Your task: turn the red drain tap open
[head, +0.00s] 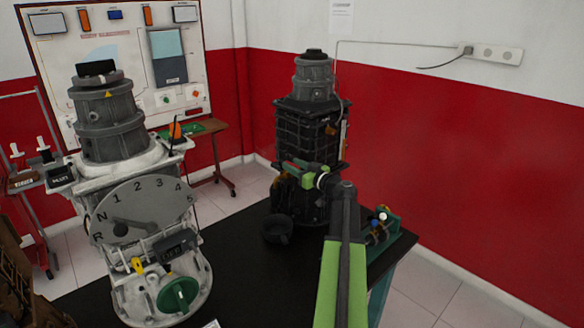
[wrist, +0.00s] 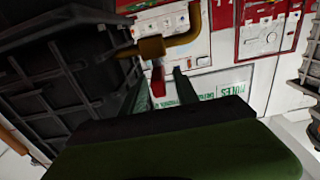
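The red drain tap (wrist: 158,80) shows in the wrist view as a small red lever hanging below a bent brass pipe (wrist: 152,47) beside the dark ribbed engine. My gripper (wrist: 164,84) has its two fingers apart, and the lever appears between them in the picture, closer to the left finger. A gap shows to its right; I cannot tell contact or depth. In the head view my gripper (head: 298,170) is at the front of the black engine trainer (head: 308,118), where I cannot make out the tap.
A grey engine trainer (head: 128,205) with a number dial and a green wheel (head: 178,294) stands at left. Both trainers are on a black table (head: 240,285). A wall board (head: 120,65) is behind.

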